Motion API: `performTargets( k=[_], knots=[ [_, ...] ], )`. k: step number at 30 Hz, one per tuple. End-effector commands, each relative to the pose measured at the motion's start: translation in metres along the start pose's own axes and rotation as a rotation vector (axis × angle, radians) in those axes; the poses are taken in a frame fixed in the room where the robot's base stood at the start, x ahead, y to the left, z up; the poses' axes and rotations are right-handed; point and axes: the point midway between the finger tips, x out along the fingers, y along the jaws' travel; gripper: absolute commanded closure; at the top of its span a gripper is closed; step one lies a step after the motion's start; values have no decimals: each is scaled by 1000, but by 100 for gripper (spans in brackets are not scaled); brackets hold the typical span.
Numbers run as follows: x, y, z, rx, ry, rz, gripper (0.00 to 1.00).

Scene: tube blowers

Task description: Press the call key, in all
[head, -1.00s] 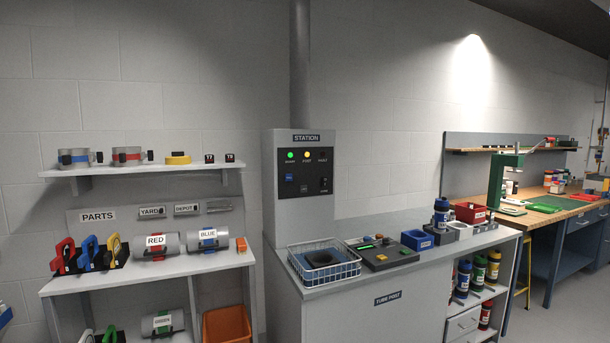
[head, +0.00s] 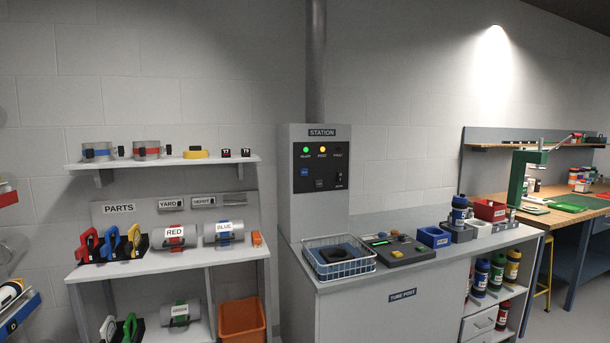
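The grey station cabinet (head: 315,230), labelled STATION, stands against the wall with a pipe rising from its top. A dark console (head: 400,259) on the counter has a green display and yellow and orange keys. The key lettering is too small to read, so I cannot tell which is the call key. My gripper is not in view.
A wire basket (head: 345,268) stands on the counter left of the console. A blue bin (head: 434,237) and a red bin (head: 489,210) stand to its right. A parts shelf (head: 150,265) stands left of the station, with an orange bin (head: 243,320) below.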

Motion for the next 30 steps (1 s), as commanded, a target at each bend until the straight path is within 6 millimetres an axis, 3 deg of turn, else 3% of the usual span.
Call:
performTargets(
  k=[14,30],
  knots=[
    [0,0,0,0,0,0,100],
    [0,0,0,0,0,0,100]
  ],
)
